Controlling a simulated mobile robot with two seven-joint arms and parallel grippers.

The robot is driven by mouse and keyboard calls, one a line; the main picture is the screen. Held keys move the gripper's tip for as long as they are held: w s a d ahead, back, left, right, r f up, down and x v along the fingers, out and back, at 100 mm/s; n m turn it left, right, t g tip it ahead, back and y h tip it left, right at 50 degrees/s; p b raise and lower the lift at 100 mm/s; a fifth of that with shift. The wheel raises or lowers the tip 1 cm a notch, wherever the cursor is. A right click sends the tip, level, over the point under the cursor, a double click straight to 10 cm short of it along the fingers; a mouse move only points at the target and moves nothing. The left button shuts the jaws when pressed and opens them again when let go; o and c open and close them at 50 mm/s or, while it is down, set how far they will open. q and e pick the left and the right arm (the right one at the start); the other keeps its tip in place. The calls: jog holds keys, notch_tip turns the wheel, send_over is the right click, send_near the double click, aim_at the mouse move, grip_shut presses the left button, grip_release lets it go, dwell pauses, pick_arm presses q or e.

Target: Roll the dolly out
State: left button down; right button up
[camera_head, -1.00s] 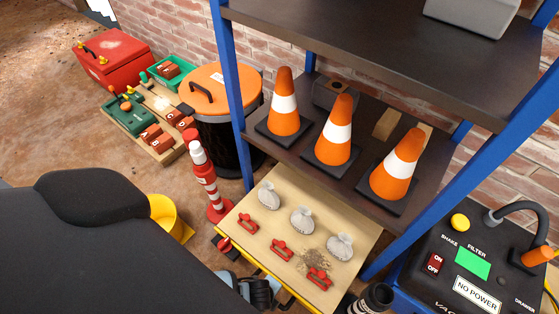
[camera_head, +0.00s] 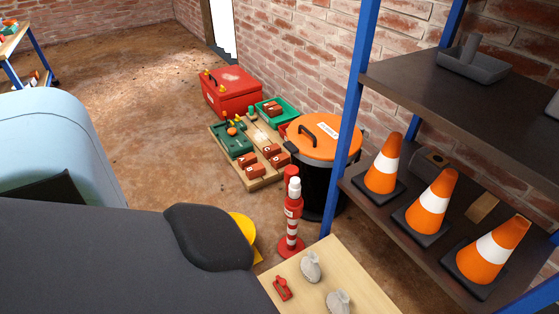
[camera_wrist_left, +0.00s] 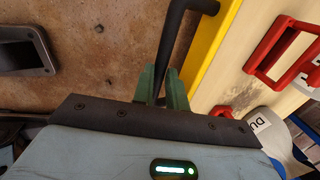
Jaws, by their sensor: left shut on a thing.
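The dolly has a pale wooden deck (camera_head: 347,263) at the bottom of the head view, beside the shelf foot. Grey bags (camera_head: 310,267) and a red handle-like piece (camera_head: 282,288) sit on it. The wrist view shows its deck (camera_wrist_left: 232,75), yellow edge (camera_wrist_left: 211,42) and a black bar handle (camera_wrist_left: 174,38). My left gripper (camera_wrist_left: 162,86) has its green fingers shut around this bar, beside the yellow edge. In the head view this gripper is out of sight. The dolly's wheels are hidden. My right gripper is in neither view.
A blue-posted shelf with traffic cones (camera_head: 431,203) stands at the right. A red-and-white post (camera_head: 291,215), an orange-lidded bin (camera_head: 325,135), a board of tools (camera_head: 262,180) and a red toolbox (camera_head: 231,90) stand beyond the dolly. Open brown floor (camera_head: 150,130) lies left.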

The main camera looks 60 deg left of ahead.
pick_arm(q)
jog(key=shift+s, duration=0.1)
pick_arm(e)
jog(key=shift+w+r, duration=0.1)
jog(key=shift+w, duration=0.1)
